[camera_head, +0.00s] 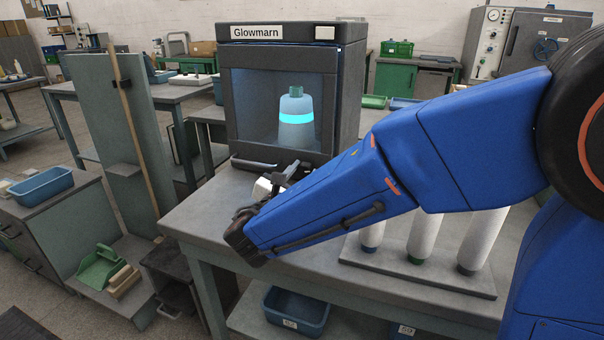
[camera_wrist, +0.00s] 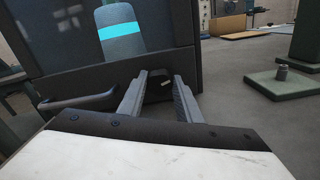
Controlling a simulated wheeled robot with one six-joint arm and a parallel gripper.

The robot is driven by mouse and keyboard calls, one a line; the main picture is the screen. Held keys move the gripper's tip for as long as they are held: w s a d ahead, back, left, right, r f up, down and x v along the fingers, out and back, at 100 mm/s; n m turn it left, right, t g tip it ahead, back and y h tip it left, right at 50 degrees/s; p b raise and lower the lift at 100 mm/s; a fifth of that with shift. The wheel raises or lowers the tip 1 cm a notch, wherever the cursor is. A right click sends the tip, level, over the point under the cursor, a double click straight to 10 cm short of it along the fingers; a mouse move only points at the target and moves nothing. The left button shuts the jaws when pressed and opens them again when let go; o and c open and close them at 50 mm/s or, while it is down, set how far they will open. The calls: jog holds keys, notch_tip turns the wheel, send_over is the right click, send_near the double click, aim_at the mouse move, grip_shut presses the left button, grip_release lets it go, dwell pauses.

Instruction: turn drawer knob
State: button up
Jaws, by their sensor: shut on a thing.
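The dark winder cabinet labelled Glowmarn (camera_head: 283,45) stands on the grey bench, with a window and a bar handle (camera_head: 252,164) low on its front. The handle also shows at left in the wrist view (camera_wrist: 80,101). Right of it, a dark knob with a pale mark (camera_wrist: 159,88) sits between the two fingers of my gripper (camera_wrist: 160,78). My gripper (camera_head: 290,175) is shut on the knob, one finger on each side. In the head view the knob is hidden behind the gripper and arm.
Behind the window stands a pale blue cone with a glowing cyan band (camera_head: 296,117). A rack of white cones (camera_head: 425,275) stands on the bench, under and behind my arm. A blue bin (camera_head: 297,308) is on the lower shelf. A tall grey panel (camera_head: 113,120) rises at left.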

jog(key=shift+m, duration=0.8)
jog(key=o, duration=1)
jog(key=shift+o, duration=0.2)
jog(key=v, duration=1.7)
jog(key=shift+s, duration=0.2)
